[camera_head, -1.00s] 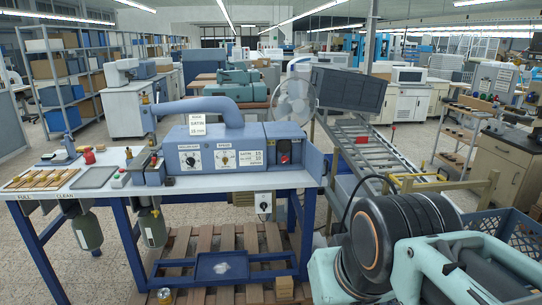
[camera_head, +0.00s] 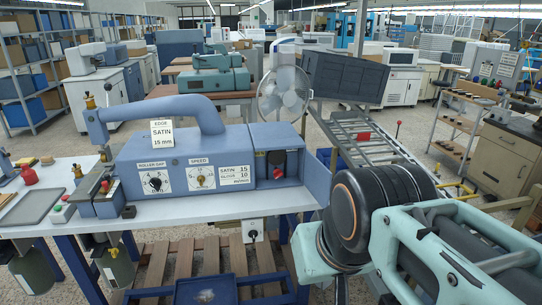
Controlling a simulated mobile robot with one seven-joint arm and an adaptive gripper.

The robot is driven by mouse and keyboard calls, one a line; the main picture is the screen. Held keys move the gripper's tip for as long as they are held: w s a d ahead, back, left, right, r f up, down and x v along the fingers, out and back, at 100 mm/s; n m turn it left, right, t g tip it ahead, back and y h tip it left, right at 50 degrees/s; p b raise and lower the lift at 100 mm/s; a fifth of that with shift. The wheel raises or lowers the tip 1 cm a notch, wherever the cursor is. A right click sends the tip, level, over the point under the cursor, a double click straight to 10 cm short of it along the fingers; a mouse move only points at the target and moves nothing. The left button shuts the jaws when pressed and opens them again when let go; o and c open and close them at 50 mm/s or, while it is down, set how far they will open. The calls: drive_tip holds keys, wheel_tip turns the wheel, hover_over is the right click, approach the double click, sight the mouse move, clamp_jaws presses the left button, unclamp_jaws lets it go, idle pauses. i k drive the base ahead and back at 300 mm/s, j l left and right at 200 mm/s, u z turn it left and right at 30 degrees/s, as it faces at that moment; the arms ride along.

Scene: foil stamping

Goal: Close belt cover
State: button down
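The blue foil stamping machine (camera_head: 225,137) stands on a white-topped bench at the left and centre. Its front carries roller-gap and speed dials and paper labels. At its right end is a box section with a dark recess and a red part (camera_head: 276,165). A blue panel (camera_head: 317,180), which looks like the belt cover, stands out from the right end, apparently swung open. My arm's black joint and pale green links fill the lower right, just right of this panel. My gripper is not in view.
The white bench top (camera_head: 220,208) has a narrow clear strip in front of the machine. A fan (camera_head: 283,92) and a roller conveyor (camera_head: 365,140) stand behind and to the right. A blue tray (camera_head: 205,290) lies low under the bench.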

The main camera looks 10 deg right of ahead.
sight(317, 180)
drive_tip(key=i+l+u, duration=0.1)
drive_tip(key=i+l, duration=0.15)
drive_tip(key=i, duration=0.2)
drive_tip(key=i+l+u, duration=0.15)
drive_tip(key=i+l, duration=0.15)
drive_tip(key=i, duration=0.1)
